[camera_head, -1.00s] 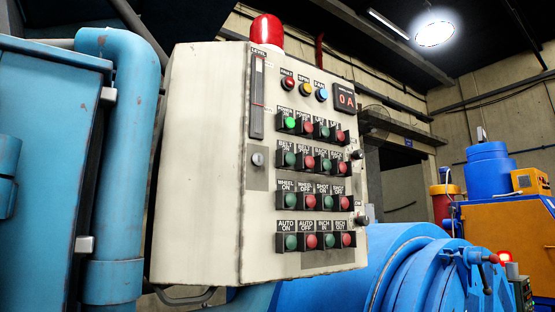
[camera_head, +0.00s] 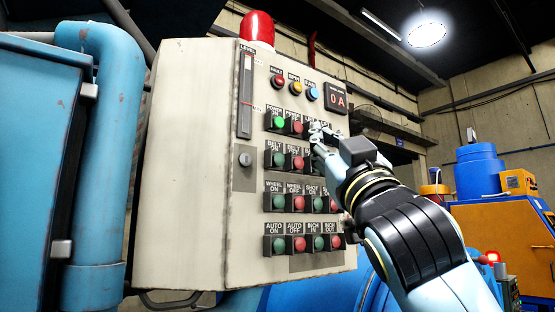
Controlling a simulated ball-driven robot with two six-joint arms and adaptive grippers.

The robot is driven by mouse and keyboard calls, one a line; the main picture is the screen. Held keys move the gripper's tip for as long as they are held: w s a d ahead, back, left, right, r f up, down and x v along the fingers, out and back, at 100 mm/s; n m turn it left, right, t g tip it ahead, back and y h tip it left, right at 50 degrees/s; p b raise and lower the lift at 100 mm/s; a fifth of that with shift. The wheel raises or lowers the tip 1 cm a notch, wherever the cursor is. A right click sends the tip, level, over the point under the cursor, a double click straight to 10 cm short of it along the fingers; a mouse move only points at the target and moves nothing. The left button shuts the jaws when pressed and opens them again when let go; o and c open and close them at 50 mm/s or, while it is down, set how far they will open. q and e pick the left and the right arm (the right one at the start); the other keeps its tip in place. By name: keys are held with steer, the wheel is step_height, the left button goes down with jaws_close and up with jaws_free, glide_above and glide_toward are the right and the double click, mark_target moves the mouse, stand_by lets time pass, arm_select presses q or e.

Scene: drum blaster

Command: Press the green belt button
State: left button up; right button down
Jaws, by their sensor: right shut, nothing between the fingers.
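The green BELT ON button (camera_head: 278,160) is at the left end of the second button row on the cream control panel (camera_head: 185,170). It is unlit, dark green, with the red BELT OFF button (camera_head: 298,162) beside it. My right gripper (camera_head: 316,132) is shut and empty. It is in front of the panel, to the right of and a little above the belt button, covering the right part of the upper two rows. I cannot tell whether its tips touch the panel. My left gripper is not in view.
The POWER ON button (camera_head: 279,122) above glows green. A red beacon (camera_head: 257,28) tops the panel, and a display (camera_head: 337,100) reads 0 A. Blue pipes (camera_head: 105,170) stand close on the left. Rows of other buttons lie below. The space before the panel's left side is clear.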

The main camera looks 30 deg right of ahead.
mark_target(288, 154)
steer(key=shift+w+a, duration=0.2)
steer(key=shift+w, duration=2.05)
steer(key=shift+w+a, duration=0.15)
steer(key=shift+w, duration=2.05)
steer(key=shift+w, duration=0.15)
steer(key=shift+w, duration=0.25)
